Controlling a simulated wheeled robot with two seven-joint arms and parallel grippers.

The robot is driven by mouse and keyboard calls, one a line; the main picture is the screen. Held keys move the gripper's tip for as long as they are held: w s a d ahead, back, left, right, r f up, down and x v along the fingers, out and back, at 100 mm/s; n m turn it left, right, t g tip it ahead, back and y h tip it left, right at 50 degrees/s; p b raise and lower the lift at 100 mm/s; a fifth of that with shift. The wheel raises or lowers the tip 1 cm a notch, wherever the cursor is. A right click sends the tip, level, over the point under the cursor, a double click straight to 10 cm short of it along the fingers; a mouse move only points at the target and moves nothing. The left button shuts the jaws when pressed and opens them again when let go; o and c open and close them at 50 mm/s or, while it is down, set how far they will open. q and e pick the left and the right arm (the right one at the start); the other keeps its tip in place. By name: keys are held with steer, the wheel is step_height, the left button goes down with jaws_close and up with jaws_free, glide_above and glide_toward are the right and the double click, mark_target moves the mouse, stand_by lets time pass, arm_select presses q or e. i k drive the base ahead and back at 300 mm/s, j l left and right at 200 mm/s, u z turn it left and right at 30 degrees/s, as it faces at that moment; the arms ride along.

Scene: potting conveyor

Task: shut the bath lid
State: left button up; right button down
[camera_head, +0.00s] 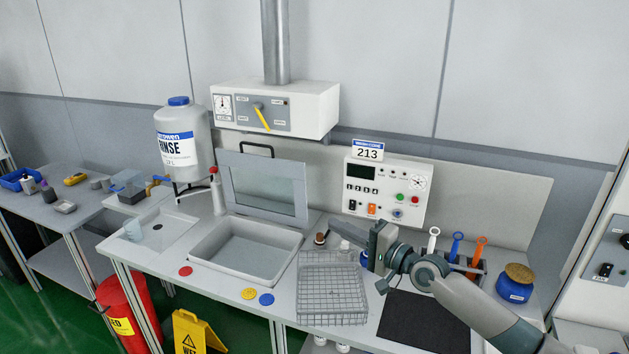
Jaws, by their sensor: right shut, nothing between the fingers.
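The bath (203,259) is a white rectangular basin set in the bench at the centre left. Its lid (266,187), a pale frame with a clear pane, stands raised and tilted back along the bath's far edge. A black handle (257,147) sits on the lid's top edge. My right gripper (338,228) is shut and empty. It points left, to the right of the bath and lid, apart from both. My left gripper is not in view.
A wire basket (333,290) stands right of the bath, below my right gripper. A rinse bottle (183,140) stands behind left, with a white squeeze bottle (217,194) beside the lid. A control panel (388,190) stands behind my gripper; a dark mat (425,322) lies front right.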

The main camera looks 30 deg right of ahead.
mark_target(295, 170)
steer(key=i+l, duration=0.85)
